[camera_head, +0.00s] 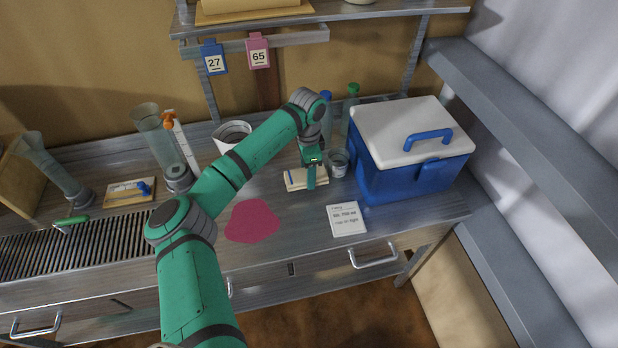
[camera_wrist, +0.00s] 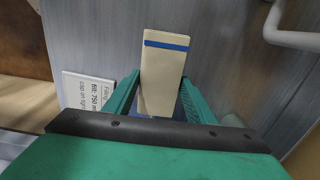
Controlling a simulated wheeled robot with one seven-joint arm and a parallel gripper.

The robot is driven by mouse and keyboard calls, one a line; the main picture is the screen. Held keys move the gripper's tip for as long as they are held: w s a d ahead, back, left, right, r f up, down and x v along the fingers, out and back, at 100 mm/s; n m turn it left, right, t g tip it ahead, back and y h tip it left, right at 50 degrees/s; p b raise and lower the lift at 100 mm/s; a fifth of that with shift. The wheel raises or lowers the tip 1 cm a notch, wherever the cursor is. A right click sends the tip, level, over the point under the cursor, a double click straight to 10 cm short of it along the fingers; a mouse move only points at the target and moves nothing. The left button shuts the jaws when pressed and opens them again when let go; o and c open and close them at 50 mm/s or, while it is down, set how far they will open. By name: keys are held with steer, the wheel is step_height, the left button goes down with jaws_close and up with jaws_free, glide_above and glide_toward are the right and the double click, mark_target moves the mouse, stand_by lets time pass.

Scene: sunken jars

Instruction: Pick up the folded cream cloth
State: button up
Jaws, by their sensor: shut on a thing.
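The folded cream cloth (camera_head: 296,181) is a small flat bundle with a blue stripe, at the middle right of the bench in the head view. In the wrist view the cloth (camera_wrist: 164,72) lies lengthwise between the two green fingers, its striped end sticking out past them. My gripper (camera_head: 311,178) reaches down onto the cloth from above and is shut on it. The gripper also shows in the wrist view (camera_wrist: 160,92). I cannot tell whether the cloth touches the bench.
A small clear cup (camera_head: 339,163) stands just right of the cloth, and a blue cooler (camera_head: 405,165) beyond it. A white bucket (camera_head: 232,137) and bottles stand behind. A printed card (camera_head: 347,219) and a pink mat (camera_head: 251,221) lie in front. The bench front between them is clear.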

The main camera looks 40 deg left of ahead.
steer(key=s+d+r, duration=0.4)
steer(key=s+r, duration=0.5)
steer(key=s, duration=0.4)
steer(key=shift+d+r, duration=0.2)
steer(key=shift+d, duration=0.2)
steer(key=shift+o, duration=0.6)
steer(key=shift+w+d+r, duration=0.1)
steer(key=shift+w+d, duration=0.05)
steer(key=shift+w, duration=0.05)
step_height(320, 180, up, 6)
steer(key=shift+f, duration=0.1)
